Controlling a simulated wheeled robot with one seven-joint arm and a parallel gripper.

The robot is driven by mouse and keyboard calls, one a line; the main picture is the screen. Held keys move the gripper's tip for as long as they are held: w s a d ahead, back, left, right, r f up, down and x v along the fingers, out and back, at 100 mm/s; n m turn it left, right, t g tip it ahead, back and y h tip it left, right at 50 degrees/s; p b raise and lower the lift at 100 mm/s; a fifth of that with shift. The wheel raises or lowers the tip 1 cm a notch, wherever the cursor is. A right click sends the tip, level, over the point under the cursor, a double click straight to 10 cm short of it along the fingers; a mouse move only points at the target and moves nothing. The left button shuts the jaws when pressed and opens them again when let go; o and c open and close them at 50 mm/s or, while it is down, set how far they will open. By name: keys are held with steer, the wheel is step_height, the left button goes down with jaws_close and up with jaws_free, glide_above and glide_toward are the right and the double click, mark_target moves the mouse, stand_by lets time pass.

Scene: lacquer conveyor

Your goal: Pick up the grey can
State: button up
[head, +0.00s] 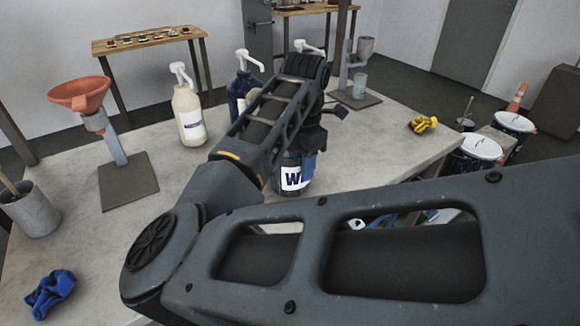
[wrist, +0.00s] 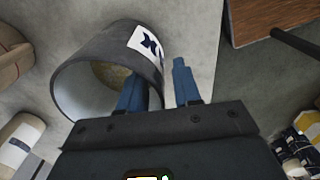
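The grey can (head: 292,180) stands on the table beneath my wrist in the head view, its white label with a dark W facing the camera. In the wrist view the can (wrist: 92,47) is open-topped, its rim facing my gripper (wrist: 158,82). The two blue fingers are apart. The left finger overlaps the can's opening and seems to be inside the rim. The right finger is outside the wall, with the rim between them. I cannot tell whether either finger touches the wall. My arm hides much of the can in the head view.
A beige pump bottle (head: 188,112) and a dark blue one (head: 240,88) stand behind the can. An orange funnel (head: 80,92) on a stand, a grey pot (head: 30,210) and a blue cloth (head: 50,294) are at left. Yellow gloves (head: 422,124) lie at right.

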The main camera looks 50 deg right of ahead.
steer(key=shift+f, duration=0.35)
steer(key=shift+c, duration=0.2)
jaws_close()
stand_by(1.0)
